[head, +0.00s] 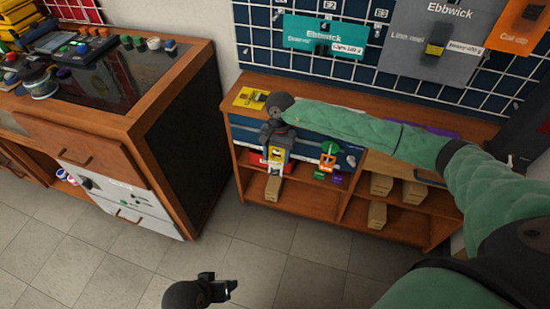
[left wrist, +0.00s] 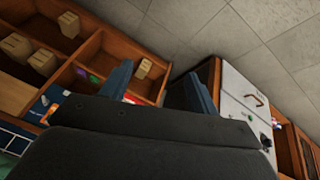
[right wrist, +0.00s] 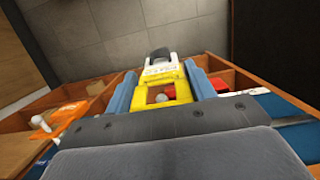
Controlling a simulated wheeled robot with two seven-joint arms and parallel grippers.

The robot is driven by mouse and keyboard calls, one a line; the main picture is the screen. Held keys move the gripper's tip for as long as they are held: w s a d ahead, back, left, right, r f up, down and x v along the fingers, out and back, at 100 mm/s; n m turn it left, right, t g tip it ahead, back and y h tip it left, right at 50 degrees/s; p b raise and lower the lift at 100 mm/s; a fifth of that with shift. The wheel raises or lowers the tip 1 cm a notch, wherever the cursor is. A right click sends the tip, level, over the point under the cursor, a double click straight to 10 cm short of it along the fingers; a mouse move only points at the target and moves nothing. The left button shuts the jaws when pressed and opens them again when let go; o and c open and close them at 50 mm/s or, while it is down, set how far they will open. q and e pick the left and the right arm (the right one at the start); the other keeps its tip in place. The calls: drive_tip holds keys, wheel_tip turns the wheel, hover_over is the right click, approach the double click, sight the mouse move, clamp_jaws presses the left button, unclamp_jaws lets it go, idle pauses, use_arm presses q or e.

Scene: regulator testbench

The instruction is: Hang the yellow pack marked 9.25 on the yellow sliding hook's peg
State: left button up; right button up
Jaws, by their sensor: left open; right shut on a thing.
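My right gripper (head: 277,152) is at the front of the low shelf unit, shut on a yellow piece with a white label (right wrist: 173,86). In the right wrist view the piece sits between the two blue fingers, with a small grey round end showing in its opening. The label's print is too small to read, so I cannot tell whether it is the 9.25 pack or the yellow hook. A flat yellow item with a dark part (head: 252,97) lies on the shelf unit's top. My left gripper (head: 222,286) is open and empty, low over the floor.
The shelf unit (head: 430,222) holds several tan boxes. An orange item (head: 327,157) is just right of the right gripper, and a red one (right wrist: 218,84) lies close by. A grid wall with teal and grey panels stands behind. The workbench (head: 200,75) is left; the floor is clear.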

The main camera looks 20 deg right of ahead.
drive_tip(key=shift+w+d, duration=0.4)
drive_tip(key=shift+w, duration=0.15)
drive_tip(key=shift+w+d+f+b, duration=0.15)
drive_tip(key=shift+w+f+b, duration=0.1)
drive_tip(key=shift+b, duration=0.1)
drive_tip(key=shift+w+d+b, duration=0.15)
drive_tip(key=shift+w+b, duration=0.05)
drive_tip(key=shift+b, duration=0.2)
use_arm(q)
wheel_tip(320, 180, down, 9)
drive_tip(key=w+d+t+b, duration=0.1)
drive_tip(key=shift+w+d, duration=0.2)
drive_tip(key=shift+d, duration=0.1)
use_arm(e)
drive_tip(key=shift+w+f, duration=0.1)
idle(0.4)
use_arm(q)
drive_tip(key=shift+r, duration=0.2)
use_arm(e)
drive_tip(key=o, duration=1.1)
drive_tip(key=shift+c, duration=0.2)
drive_tip(key=shift+d, duration=0.1)
